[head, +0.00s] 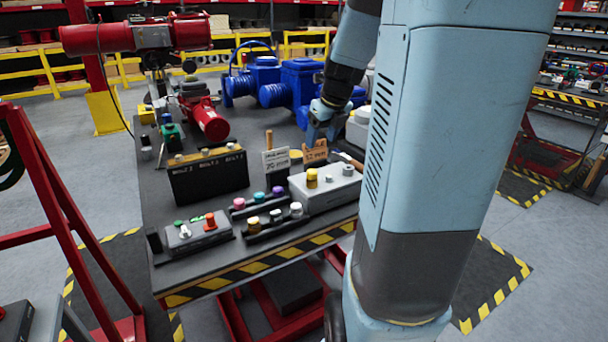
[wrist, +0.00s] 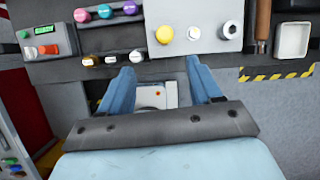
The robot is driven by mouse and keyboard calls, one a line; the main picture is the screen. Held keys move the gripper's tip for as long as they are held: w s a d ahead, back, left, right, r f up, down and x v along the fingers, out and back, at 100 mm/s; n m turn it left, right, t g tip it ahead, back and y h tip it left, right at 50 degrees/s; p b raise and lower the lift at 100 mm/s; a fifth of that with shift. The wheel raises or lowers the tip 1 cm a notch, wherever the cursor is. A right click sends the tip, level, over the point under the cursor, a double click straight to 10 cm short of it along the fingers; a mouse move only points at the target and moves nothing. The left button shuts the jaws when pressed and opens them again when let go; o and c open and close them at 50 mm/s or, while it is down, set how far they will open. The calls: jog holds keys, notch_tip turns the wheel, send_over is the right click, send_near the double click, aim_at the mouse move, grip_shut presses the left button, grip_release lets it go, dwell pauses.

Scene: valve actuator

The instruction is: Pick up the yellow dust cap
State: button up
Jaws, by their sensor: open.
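The yellow dust cap (head: 312,178) stands upright on the left part of the grey box (head: 335,193) near the front of the workbench. In the wrist view the yellow cap (wrist: 165,34) sits beyond the fingertips, between their lines and apart from both. My gripper (head: 319,130) is up above the bench, partly hidden by my own arm in the head view. In the wrist view its two blue fingers (wrist: 159,66) are spread, with nothing held between them.
Two silver-grey knobs (wrist: 193,34) (wrist: 230,29) share the box. A rack of coloured caps (head: 273,217) stands left of it, with a switch box (head: 198,233) farther left. The striped bench edge (head: 262,264) is in front.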

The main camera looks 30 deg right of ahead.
aim_at(313, 171)
jog(key=shift+m, duration=0.5)
jog(key=x, duration=0.9)
jog(key=d+x, duration=0.1)
jog(key=x, duration=0.4)
jog(key=shift+f, duration=0.1)
grip_shut()
